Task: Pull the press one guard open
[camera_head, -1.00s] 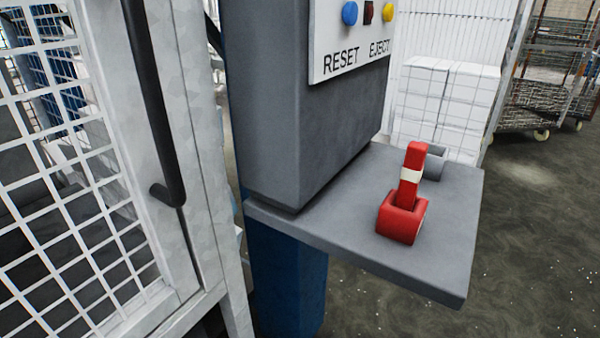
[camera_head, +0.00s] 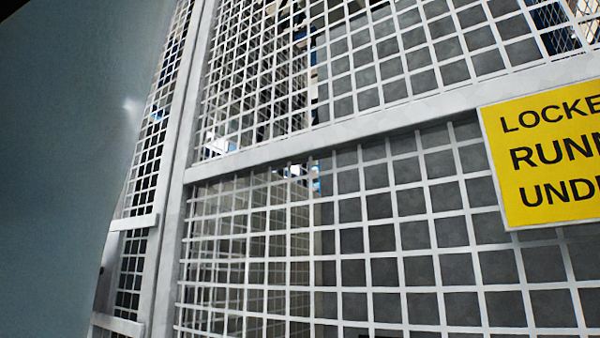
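The guard (camera_head: 330,135) fills most of the head view. It is a white-grey metal frame with wire mesh, seen close and at a tilt. A yellow sign (camera_head: 545,160) with black lettering, cut off by the right edge, is fixed on it; "LOCKE", "RUNN" and "UNDE" can be read. An upright post (camera_head: 172,200) stands at the guard's left side. The black handle is not in view now. I cannot tell from this frame whether the guard is open or shut. Neither of my grippers is in view.
A large blurred blue-grey surface (camera_head: 60,180) covers the left side, very close to the camera; I cannot tell what it is. Behind the mesh are grey panels and some blue parts. No floor shows.

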